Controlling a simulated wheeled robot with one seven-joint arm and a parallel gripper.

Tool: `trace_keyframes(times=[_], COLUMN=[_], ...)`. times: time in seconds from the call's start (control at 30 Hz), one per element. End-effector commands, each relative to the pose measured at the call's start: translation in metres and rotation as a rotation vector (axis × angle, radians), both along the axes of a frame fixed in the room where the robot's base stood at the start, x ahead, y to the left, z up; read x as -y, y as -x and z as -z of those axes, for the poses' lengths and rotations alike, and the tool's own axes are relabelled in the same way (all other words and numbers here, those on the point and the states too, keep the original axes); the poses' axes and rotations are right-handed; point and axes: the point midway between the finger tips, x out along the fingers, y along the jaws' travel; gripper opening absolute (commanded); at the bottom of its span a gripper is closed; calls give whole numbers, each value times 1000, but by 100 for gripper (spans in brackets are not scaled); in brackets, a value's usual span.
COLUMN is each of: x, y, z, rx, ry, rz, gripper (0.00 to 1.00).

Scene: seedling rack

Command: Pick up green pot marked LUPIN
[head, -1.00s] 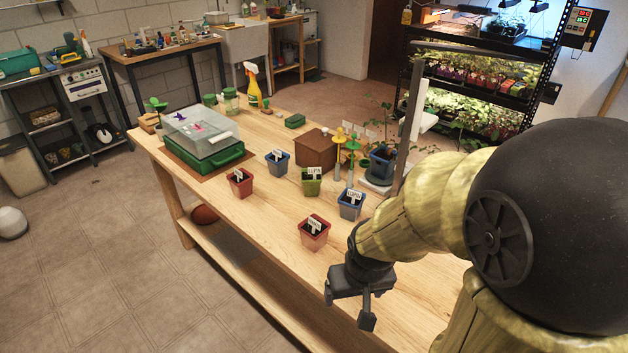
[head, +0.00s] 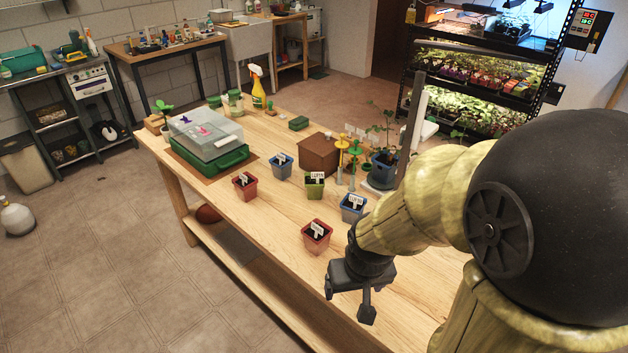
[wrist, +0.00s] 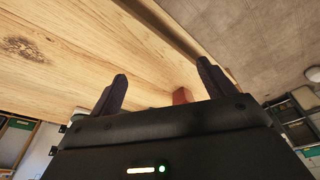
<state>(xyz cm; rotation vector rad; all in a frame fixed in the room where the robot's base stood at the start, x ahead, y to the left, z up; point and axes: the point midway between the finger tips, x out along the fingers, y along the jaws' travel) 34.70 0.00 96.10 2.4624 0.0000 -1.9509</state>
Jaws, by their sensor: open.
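The green pot (head: 314,190) stands upright on the wooden table, with dark soil and a white label that appears to read LUPIN. A blue pot (head: 351,213) just to its right also carries a label, too small to read surely. My gripper (head: 348,305) is open and empty at the table's near edge, in front of and below the green pot in the head view, well apart from it. In the wrist view my gripper's two dark fingers (wrist: 160,92) stand apart over bare wood. The green pot is not visible there.
Red pots (head: 316,237) (head: 245,185) and another blue pot (head: 282,167) stand around the green one. A brown box (head: 318,155) is behind it, with yellow and green tools (head: 342,152) beside. A lidded green tray (head: 207,162) sits left. The table's front right is clear.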

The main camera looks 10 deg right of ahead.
Motion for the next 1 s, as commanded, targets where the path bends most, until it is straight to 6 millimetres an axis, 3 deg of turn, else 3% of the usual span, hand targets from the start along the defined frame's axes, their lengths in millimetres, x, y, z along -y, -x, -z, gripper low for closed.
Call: trace_keyframes(times=[0.03,0.3,0.43,0.73,0.77,1.0], x=[0,0,0,0,0,0], y=[0,0,0,0,0,0], z=[-27,-89,-101,-99,-99,-99], rx=[1,1,1,0,0,0], ry=[0,0,0,0,0,0], rz=[0,0,0,0,0,0], gripper=[82,82,82,82,80,36])
